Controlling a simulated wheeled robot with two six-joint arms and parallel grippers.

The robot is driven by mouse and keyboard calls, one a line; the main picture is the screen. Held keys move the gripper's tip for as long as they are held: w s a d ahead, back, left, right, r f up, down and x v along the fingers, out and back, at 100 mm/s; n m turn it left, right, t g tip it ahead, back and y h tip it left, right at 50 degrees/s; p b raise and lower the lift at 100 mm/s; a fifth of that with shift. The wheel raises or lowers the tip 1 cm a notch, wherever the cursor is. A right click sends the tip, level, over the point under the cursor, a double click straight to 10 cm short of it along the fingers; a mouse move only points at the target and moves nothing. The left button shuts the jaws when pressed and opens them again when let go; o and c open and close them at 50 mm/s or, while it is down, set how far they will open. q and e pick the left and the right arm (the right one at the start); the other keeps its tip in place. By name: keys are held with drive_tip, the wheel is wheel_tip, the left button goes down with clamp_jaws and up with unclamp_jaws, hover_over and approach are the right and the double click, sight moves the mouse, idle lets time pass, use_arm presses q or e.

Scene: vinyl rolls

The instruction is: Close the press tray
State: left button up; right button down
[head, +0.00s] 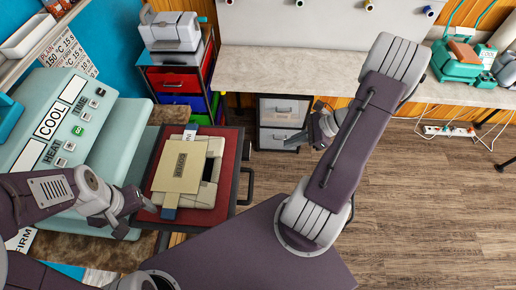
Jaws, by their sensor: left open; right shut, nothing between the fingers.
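The heat press (75,140) is a teal machine at the left, with buttons and a display reading "COOL". Its press tray (228,165), red with a dark frame, is pulled out to the right of the press. A dark handle (249,186) is on the tray's right side. A pale item (213,172) with a tan sheet (180,167) and blue strip lies on the tray. My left gripper (140,212) is open at the tray's lower left corner; I cannot tell whether it touches. My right gripper (322,127) is shut and empty, right of the tray and apart from it.
A grey cabinet (283,123) stands under the long counter (300,72) behind my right gripper. A cart with coloured drawers (178,84) stands behind the tray. The wooden floor (430,200) at the right is clear, apart from a power strip (450,131) and cables by the wall.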

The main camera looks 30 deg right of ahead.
drive_tip(key=w+a+r+p+x, duration=0.1)
drive_tip(key=r+x, duration=0.1)
drive_tip(key=x, duration=1.1)
drive_tip(key=shift+a, duration=0.3)
drive_tip(key=shift+r, duration=0.1)
